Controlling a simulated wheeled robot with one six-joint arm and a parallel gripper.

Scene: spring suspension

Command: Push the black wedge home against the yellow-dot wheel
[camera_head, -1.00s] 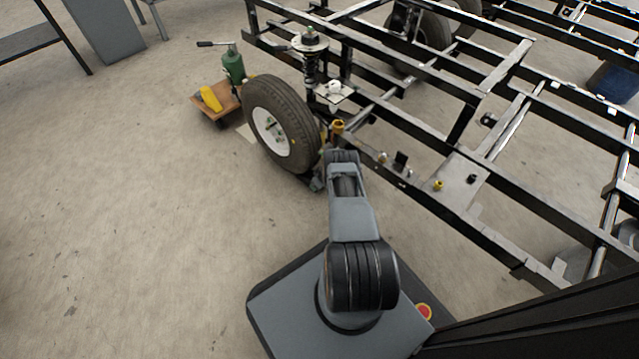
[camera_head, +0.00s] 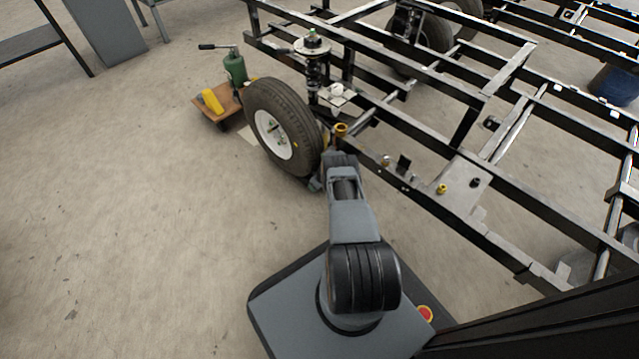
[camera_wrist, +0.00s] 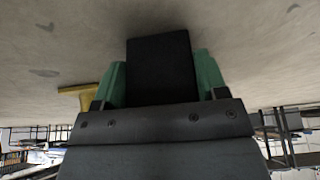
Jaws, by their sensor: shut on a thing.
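The yellow-dot wheel (camera_head: 283,127) stands upright at the frame's near corner in the head view, with a dark tyre, a white hub and a small yellow dot on the hub's right side. My gripper (camera_head: 316,184) is low by the wheel's lower right side, largely hidden by my own arm. In the wrist view, the green fingertips of my gripper (camera_wrist: 160,80) are shut on the black wedge (camera_wrist: 160,66). The wheel does not show clearly in the wrist view, so I cannot tell whether the wedge touches the tyre.
The black frame (camera_head: 440,100) fills the right side. An orange-brown trolley (camera_head: 228,112) with a yellow object (camera_head: 211,100) and a green jack (camera_head: 235,66) stands behind the wheel. A yellow piece (camera_wrist: 78,94) shows left of the wedge.

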